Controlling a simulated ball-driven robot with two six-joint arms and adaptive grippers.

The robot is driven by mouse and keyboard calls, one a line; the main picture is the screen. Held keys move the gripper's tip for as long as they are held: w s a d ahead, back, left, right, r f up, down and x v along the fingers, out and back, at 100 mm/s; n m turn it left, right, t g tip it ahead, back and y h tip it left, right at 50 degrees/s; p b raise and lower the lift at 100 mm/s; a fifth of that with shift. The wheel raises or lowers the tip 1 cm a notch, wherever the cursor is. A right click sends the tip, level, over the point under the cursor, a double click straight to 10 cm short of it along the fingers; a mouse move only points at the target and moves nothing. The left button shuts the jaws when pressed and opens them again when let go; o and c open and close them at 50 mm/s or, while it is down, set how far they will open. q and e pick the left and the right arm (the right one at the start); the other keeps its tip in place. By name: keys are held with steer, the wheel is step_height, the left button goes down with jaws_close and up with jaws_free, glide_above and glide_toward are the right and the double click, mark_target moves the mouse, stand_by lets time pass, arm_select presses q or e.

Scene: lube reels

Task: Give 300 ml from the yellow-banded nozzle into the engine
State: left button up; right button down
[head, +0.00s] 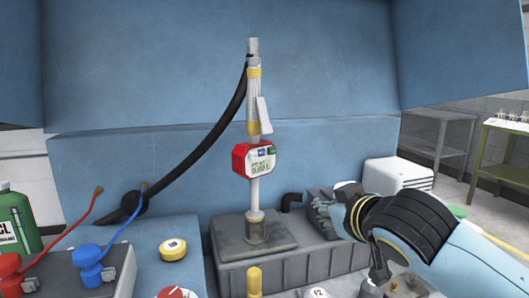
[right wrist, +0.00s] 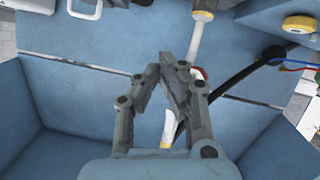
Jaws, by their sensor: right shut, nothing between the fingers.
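The yellow-banded nozzle (head: 254,100) stands upright with a black hose (head: 205,145) joined near its top. A white lever (head: 264,116) hangs along its side. Its red-framed meter (head: 254,160) faces me; the digits are too small to read surely. Its pale spout (head: 256,195) points down to a collar on the grey engine block (head: 230,237); how deep it sits is hidden. My right gripper (head: 323,212) is right of the spout, apart from it, shut and empty. In the right wrist view, the gripper (right wrist: 172,65) shows its fingertips together, with the spout (right wrist: 195,45) beyond them.
A yellow-rimmed cap (head: 173,249) lies on the blue ledge at left, with a red cap (head: 175,293) at the front. Red (head: 10,272) and blue (head: 90,265) fittings and a green bottle (head: 15,220) stand at far left. Blue panels close the back.

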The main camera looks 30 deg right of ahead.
steer(key=w+r+n+t+y, duration=0.1)
steer(key=w+r+t, duration=0.3)
steer(key=r, duration=0.6)
steer(key=w+r+n+t+y, duration=0.1)
steer(key=w+r+t, duration=0.2)
steer(key=r, duration=0.7)
steer(key=shift+w+n+t, duration=0.4)
steer(key=shift+w, duration=0.15)
steer(key=shift+d, duration=0.1)
steer(key=p, duration=0.2)
glide_toward(264, 102)
steer(key=w+r, duration=0.2)
steer(key=w, duration=0.1)
steer(key=shift+w+d+f, duration=0.15)
steer(key=shift+w, duration=0.2)
steer(key=shift+w+d+f, duration=0.1)
steer(key=shift+w+f, duration=0.05)
steer(key=shift+w, duration=0.25)
steer(key=shift+w, duration=0.1)
steer(key=shift+w+f+b, duration=0.1)
steer(key=shift+w+b, duration=0.2)
